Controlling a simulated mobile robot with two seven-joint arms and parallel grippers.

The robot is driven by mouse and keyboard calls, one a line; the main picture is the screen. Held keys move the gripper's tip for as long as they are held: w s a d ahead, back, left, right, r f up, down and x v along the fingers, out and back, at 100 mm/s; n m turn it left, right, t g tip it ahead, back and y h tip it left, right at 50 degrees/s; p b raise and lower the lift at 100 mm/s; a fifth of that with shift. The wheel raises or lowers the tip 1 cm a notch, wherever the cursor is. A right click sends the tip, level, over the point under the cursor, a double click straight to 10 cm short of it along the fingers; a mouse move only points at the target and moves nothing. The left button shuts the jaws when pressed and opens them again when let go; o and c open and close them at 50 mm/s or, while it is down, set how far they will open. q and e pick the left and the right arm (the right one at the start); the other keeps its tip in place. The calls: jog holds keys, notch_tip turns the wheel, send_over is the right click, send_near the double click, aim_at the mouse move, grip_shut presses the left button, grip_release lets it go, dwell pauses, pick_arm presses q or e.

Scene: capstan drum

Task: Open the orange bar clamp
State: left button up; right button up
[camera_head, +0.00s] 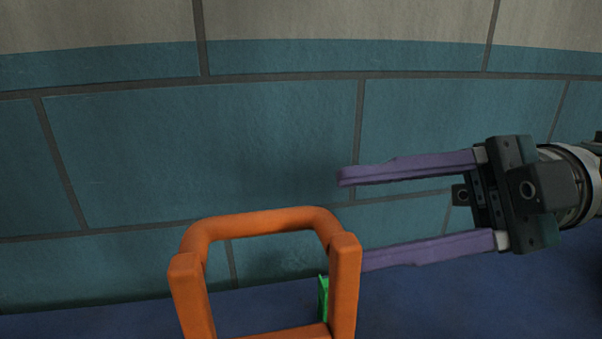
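An orange frame (262,222), which looks like the orange bar clamp, stands at the bottom centre, with a rounded top bar and two uprights. The picture's lower edge cuts it off. A small green part (323,297) shows just inside its right upright. My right gripper (350,220) comes in from the right with two long purple fingers spread wide apart. Nothing is between them. The lower fingertip is hidden behind the clamp's right upright; I cannot tell whether they touch. The upper fingertip is above and right of the clamp's top right corner. My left gripper is not in view.
A curved wall (200,160) of teal blocks with grey joints and a pale upper band stands behind. A dark blue surface (430,305) lies below it. The space left of the clamp is clear.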

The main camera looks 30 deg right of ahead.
jog(key=b+v, duration=0.1)
jog(key=v, duration=1.2)
dwell(0.6)
jog(key=shift+s, duration=0.1)
dwell(0.4)
